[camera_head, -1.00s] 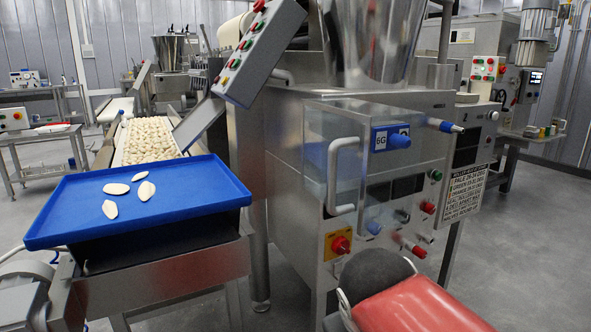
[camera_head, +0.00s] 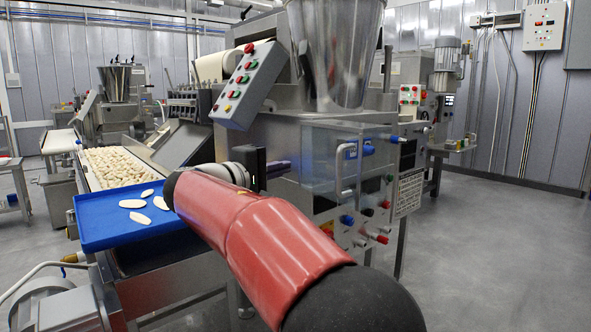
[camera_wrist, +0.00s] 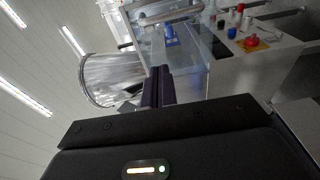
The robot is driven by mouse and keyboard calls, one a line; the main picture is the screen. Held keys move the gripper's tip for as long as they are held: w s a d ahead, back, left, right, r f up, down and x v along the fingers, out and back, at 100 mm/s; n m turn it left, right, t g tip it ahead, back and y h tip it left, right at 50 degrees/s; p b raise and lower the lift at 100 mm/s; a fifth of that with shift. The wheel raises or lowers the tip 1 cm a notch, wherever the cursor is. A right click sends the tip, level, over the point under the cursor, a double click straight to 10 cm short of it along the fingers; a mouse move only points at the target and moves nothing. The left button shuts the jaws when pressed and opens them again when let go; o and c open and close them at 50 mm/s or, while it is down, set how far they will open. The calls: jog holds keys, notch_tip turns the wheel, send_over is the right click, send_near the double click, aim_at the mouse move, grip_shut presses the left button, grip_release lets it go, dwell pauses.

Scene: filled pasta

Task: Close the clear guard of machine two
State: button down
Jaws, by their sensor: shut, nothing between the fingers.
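The clear guard (camera_head: 322,150) is a see-through panel on the front of the steel machine, with a bar handle (camera_head: 339,172) and a blue knob with a blue label (camera_head: 350,150). It stands out from the machine's face; I cannot tell how far it is from its shut position. In the wrist view the clear guard (camera_wrist: 196,42) is ahead of the fingers, and its handle bar (camera_wrist: 168,16) crosses the top. My gripper (camera_head: 286,166) is shut and empty, left of the handle and apart from it. Its dark fingers also show in the wrist view (camera_wrist: 158,72).
A blue tray (camera_head: 95,235) with several pasta pieces stands at left, partly behind my red arm. A control box (camera_head: 243,85) slants out above my gripper. Knobs and buttons (camera_head: 378,237) sit below the guard. The floor at right (camera_head: 490,250) is clear.

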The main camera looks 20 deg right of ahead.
jog(key=s+d+p+x, duration=0.1)
jog(key=s+x, duration=0.1)
jog(key=x, duration=1)
jog(key=shift+s, duration=0.35)
jog(key=shift+s+d+f, duration=0.1)
jog(key=shift+d, duration=0.05)
